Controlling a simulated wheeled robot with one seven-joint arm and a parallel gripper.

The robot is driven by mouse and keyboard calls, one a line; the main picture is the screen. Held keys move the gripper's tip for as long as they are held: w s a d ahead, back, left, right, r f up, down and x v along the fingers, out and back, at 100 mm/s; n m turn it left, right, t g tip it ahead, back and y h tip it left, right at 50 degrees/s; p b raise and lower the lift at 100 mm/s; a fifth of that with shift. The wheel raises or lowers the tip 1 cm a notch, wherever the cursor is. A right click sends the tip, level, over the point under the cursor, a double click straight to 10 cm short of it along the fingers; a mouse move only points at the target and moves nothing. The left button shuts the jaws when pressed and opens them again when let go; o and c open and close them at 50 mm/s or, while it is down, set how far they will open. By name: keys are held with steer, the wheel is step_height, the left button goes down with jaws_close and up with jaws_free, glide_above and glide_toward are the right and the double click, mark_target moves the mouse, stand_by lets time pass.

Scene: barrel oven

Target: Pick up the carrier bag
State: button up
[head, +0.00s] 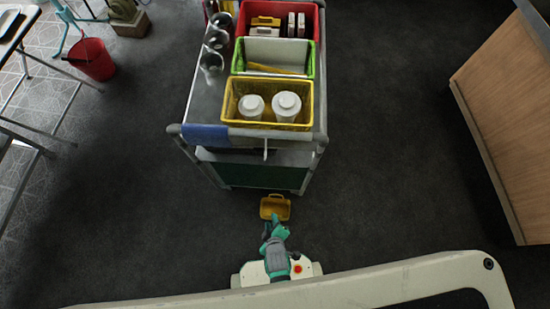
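A small yellow case-like item with a handle (275,207) shows in front of the cart, low near the dark floor; it may be the carrier bag, but I cannot be sure. My gripper (274,218), green and grey, is at the near side of this item, right up against it in the picture. Its fingers are too small to tell whether they are open, or whether they touch or hold the item.
A grey cart (206,98) stands just beyond, carrying a yellow bin (267,124) with two white containers, a green bin (238,60), a red bin (318,20) and glass jars (212,60). A wooden cabinet (510,110) is right; a red bucket (92,62) is left.

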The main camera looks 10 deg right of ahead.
steer(key=shift+w+f+n+g, duration=0.95)
steer(key=shift+w+f+n, duration=0.2)
steer(key=shift+f, duration=2.85)
steer(key=shift+w+f+n+g, duration=0.9)
steer(key=shift+w+f+n, duration=0.2)
steer(key=shift+f, duration=2.95)
steer(key=shift+w+f+n+g, duration=0.95)
steer(key=shift+w+f+n, duration=0.15)
steer(key=shift+f, duration=3.7)
jaws_close()
